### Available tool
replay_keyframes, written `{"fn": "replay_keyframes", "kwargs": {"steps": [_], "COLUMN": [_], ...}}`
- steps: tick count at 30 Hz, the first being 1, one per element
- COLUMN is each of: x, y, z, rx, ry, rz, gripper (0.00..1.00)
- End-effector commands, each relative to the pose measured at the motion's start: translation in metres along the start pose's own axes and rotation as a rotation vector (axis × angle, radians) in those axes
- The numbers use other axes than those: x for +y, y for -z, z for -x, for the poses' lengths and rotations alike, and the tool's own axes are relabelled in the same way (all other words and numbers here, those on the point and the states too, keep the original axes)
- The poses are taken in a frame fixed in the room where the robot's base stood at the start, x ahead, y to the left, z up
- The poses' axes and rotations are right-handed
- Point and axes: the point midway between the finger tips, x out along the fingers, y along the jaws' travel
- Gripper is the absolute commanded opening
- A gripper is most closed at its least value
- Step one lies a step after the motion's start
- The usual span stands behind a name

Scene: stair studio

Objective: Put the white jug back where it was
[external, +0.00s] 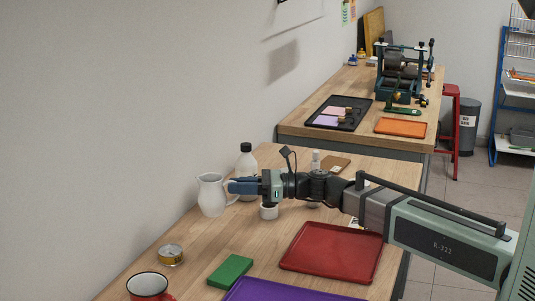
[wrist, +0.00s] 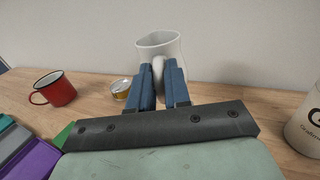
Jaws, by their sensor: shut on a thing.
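The white jug (external: 211,195) stands upright, on or just above the back left of the near wooden table, close to the wall; I cannot tell if its base touches the wood. My gripper (external: 233,187) reaches it from the right and is shut on its handle. In the wrist view the jug (wrist: 158,42) is straight ahead, with its handle between the blue fingers of my gripper (wrist: 160,80). The fingers and palm hide its lower part there.
A white bottle (external: 246,160) stands right behind the gripper, and a small white cup (external: 268,211) is beneath it. A tin (external: 171,255), red mug (external: 148,286), green block (external: 230,271), red tray (external: 333,251) and purple tray (external: 280,291) lie nearer. Bare wood lies in front of the jug.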

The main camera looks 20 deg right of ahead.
Motion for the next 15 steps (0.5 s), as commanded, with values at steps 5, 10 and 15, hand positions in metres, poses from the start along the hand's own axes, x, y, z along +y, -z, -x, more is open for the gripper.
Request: {"fn": "replay_keyframes", "kwargs": {"steps": [5, 10, 15], "x": [0.000, 0.000, 0.000], "y": [0.015, 0.019, 0.031], "z": [0.000, 0.000, 0.000], "rx": [-0.001, -0.001, -0.001], "ry": [-0.001, -0.001, -0.001], "rz": [-0.002, -0.001, -0.003], "gripper": [0.00, 0.00, 0.00]}}
